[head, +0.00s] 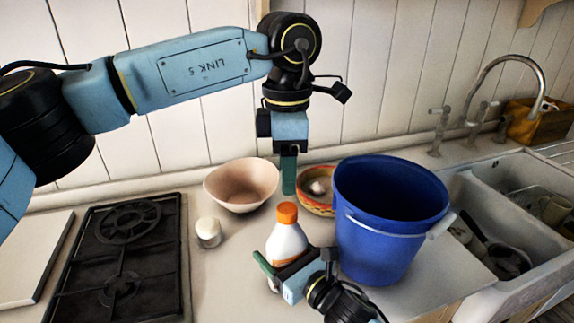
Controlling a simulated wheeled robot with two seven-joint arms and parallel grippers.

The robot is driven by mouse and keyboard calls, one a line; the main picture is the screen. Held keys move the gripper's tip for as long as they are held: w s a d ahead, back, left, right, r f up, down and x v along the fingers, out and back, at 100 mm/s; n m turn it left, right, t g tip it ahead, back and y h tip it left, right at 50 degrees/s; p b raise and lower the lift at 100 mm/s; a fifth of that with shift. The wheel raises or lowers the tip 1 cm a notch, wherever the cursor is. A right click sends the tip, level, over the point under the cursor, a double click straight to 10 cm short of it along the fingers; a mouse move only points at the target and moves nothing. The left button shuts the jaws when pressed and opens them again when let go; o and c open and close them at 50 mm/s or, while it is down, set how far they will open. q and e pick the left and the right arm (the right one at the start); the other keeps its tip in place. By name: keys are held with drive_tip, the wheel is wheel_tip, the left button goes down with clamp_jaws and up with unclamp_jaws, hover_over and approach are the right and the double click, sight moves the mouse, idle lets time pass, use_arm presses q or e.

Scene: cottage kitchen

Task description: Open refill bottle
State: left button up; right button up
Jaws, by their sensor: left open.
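The refill bottle (286,243) is white with an orange cap (287,214) and stands upright on the counter. My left gripper (289,185) hangs down from above, behind and above the cap, apart from it in the picture. It is open and empty; its fingers overlap in this view. My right gripper (279,266) comes in from the bottom right at the bottle's lower body. One green finger shows at the bottle's left side; the other finger is hidden, so its grip on the bottle cannot be told. The bottle's lower part is hidden behind this gripper.
A large blue bucket (385,220) stands close right of the bottle. Behind are a pinkish bowl (240,186) and a patterned bowl (316,207). A small white jar (208,232) and gas hob (125,260) lie left, the sink (520,180) right.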

sight(287, 208)
use_arm(q)
drive_tip(key=m, duration=0.5)
drive_tip(key=shift+m, duration=0.3)
drive_tip(key=m, duration=1.2)
drive_tip(key=shift+m, duration=0.3)
drive_tip(key=m, duration=0.5)
drive_tip(key=shift+m, duration=0.3)
drive_tip(key=shift+f, duration=4.05)
